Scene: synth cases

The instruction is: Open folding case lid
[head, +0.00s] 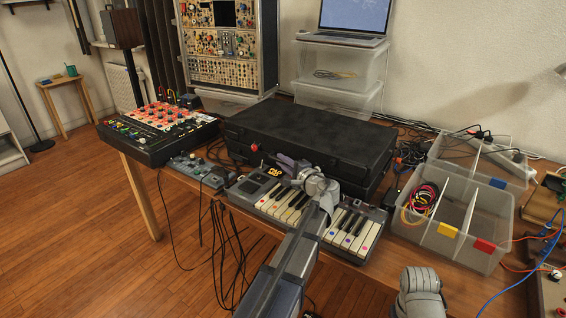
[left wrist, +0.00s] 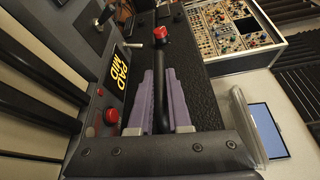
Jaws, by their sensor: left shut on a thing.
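The black folding case (head: 310,135) lies on the table with its lid flat and shut in the head view. Its dark textured surface (left wrist: 200,85) fills the middle of the left wrist view. My left gripper (head: 282,162) is at the case's front edge, above the keyboard. Its purple fingers (left wrist: 160,80) are shut on a black bar (left wrist: 161,58) with a red end cap (left wrist: 160,33). The red cap also shows in the head view (head: 254,147), left of the fingers. The fingers hide part of the bar. My right gripper is not in view; only a grey arm part shows.
A small keyboard (head: 354,233) lies right in front of the case. A mixer (head: 160,127) and a small device with cables (head: 195,168) are at left. Clear divided bins (head: 480,246) stand at right. A synth rack (head: 222,45) and stacked boxes (head: 338,92) stand behind.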

